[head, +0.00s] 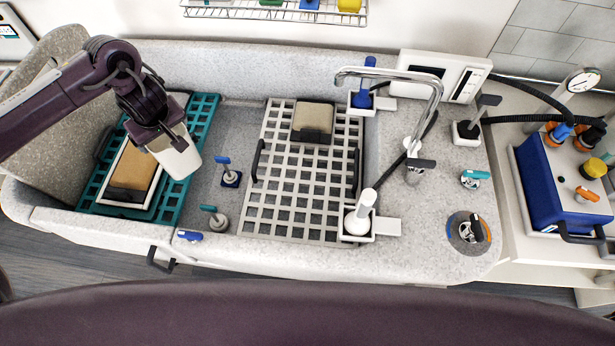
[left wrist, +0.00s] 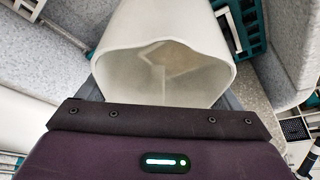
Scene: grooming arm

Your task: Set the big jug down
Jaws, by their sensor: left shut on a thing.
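The big jug (head: 178,158) is white and hangs from my left gripper (head: 163,136) at the left of the head view. It is above the teal grate (head: 205,108) in the left part of the basin, near the grate's right edge. In the left wrist view the jug (left wrist: 165,70) fills the middle and its wide mouth faces the camera. The gripper is shut on the jug; its fingertips are mostly hidden. I cannot tell whether the jug touches the grate. My right gripper is not in view.
A white tray with a brown pad (head: 133,170) lies on the teal grate beside the jug. A beige grate (head: 270,190) with another brown pad (head: 313,118) covers the basin's middle. Small valves (head: 230,177) stand between the grates. A tall faucet (head: 425,80) rises at right.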

